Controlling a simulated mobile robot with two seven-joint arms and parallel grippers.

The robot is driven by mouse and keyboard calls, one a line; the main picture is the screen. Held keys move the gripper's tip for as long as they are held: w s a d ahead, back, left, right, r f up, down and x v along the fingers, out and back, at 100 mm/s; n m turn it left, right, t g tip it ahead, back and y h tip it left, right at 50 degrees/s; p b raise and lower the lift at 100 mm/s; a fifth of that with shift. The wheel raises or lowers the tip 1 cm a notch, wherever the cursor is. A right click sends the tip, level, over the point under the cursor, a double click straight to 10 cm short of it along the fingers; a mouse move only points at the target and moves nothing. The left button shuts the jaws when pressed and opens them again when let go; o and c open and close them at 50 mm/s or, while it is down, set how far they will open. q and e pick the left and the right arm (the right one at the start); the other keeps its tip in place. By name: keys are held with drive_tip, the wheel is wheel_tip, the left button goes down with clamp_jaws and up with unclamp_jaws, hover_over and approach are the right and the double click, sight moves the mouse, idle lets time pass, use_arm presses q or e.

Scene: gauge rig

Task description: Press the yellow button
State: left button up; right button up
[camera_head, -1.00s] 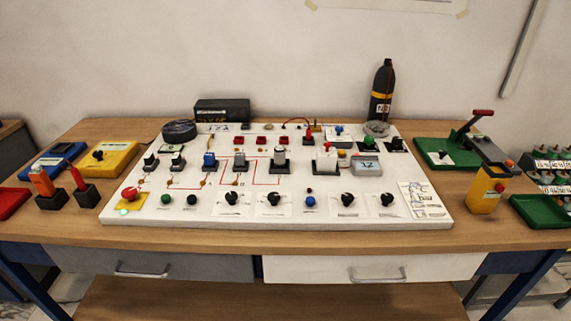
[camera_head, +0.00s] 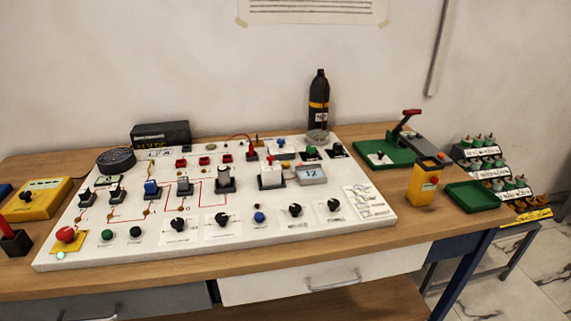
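A white panel (camera_head: 350,215) with many controls lies on the wooden table. I cannot pick out a clearly yellow button on it. Along its front are a red mushroom button (camera_head: 65,234) on a yellow plate, a green button (camera_head: 107,235), a dark button (camera_head: 135,232), a blue button (camera_head: 259,217) and several black knobs. Small orange-yellow dots (camera_head: 147,212) sit on its red lines, too small to identify. Neither of my grippers is in view.
A yellow box with a black knob (camera_head: 40,200) is at the left. A black bottle (camera_head: 319,105) stands behind the panel. A green plate with a lever (camera_head: 383,157) and a green tray (camera_head: 473,197) are at the right. Stepped racks (camera_head: 490,165) stand beyond the table.

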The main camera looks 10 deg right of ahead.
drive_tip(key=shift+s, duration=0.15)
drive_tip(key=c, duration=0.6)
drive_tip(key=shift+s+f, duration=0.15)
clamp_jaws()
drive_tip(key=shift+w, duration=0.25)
